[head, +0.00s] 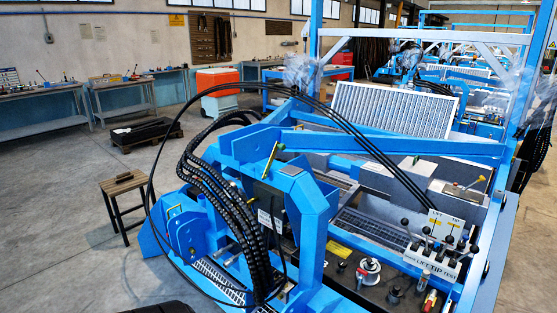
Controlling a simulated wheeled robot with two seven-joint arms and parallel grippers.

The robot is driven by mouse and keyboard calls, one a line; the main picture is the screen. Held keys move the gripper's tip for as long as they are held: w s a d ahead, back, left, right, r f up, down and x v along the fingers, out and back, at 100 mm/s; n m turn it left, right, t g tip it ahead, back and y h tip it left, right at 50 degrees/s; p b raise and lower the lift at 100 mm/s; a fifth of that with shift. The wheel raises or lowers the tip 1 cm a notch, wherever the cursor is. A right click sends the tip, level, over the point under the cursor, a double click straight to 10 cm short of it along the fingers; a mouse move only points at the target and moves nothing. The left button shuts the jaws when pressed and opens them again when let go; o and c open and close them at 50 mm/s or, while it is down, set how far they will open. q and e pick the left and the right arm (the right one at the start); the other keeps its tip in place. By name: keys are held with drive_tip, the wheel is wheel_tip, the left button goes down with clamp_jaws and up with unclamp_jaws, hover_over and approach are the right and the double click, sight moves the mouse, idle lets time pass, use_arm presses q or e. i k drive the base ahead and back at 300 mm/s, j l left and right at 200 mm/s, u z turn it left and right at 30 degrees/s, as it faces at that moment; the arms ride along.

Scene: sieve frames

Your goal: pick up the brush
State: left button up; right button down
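A small dark brown object, which looks like the brush (124,177), lies on top of a wooden stool (121,186) at the left of the head view. It is small, so I cannot make out its bristles. Neither my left gripper nor my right gripper shows in this view.
A large blue machine frame (320,200) with black hoses (215,170) fills the middle and right, close to the stool's right side. Grey floor (50,235) lies open around the stool's left and front. A dark pallet (147,133) and workbenches (35,95) stand behind.

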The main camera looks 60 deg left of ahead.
sight(126, 176)
drive_tip(key=u, duration=2.8)
